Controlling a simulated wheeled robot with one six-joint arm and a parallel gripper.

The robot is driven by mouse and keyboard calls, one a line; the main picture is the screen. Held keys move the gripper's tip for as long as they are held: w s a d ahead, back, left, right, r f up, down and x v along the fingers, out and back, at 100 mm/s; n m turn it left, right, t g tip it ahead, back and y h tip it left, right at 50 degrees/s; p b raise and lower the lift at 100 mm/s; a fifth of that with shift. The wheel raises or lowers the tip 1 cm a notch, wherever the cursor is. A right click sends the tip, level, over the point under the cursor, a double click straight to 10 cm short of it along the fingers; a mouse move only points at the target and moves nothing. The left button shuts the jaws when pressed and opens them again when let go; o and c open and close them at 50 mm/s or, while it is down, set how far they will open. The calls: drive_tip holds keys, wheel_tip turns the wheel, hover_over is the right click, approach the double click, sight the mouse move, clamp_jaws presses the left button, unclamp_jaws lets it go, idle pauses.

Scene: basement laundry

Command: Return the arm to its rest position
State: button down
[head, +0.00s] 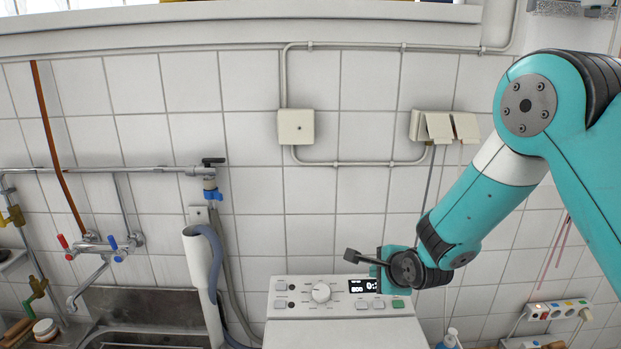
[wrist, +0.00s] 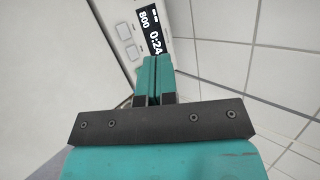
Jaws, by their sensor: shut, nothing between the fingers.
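My teal arm reaches in from the right in the head view and bends down toward the washing machine's panel. My gripper (head: 352,257) is in front of the white control panel (head: 285,303), near the upper edge of its display (head: 362,286). In the wrist view the two teal fingers of my gripper (wrist: 154,68) are together with nothing between them. The display (wrist: 150,30) there reads 800 and 0:24. I cannot tell from these views whether the fingertips touch the panel.
A metal sink (head: 140,298) with a tap (head: 100,248) is at the left. A grey hose (head: 213,262) hangs left of the machine. Pipes and a junction box (head: 296,127) are on the tiled wall. A power strip (head: 560,309) is at the lower right.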

drive_tip(key=s+r+n+g+b, duration=0.1)
drive_tip(key=s+r+n+g, duration=0.2)
drive_tip(key=s+r+n, duration=0.2)
drive_tip(key=s+r+n+g+y+b, duration=0.1)
drive_tip(key=s+r+n+g, duration=0.2)
drive_tip(key=s+n, duration=0.8)
drive_tip(key=s+a+r+n+g+b, duration=0.1)
drive_tip(key=s+r+n+g, duration=0.2)
drive_tip(key=s, duration=1.5)
wheel_tip(320, 180, up, 4)
drive_tip(key=n, duration=0.6)
drive_tip(key=shift+s, duration=0.15)
drive_tip(key=shift+a, duration=0.15)
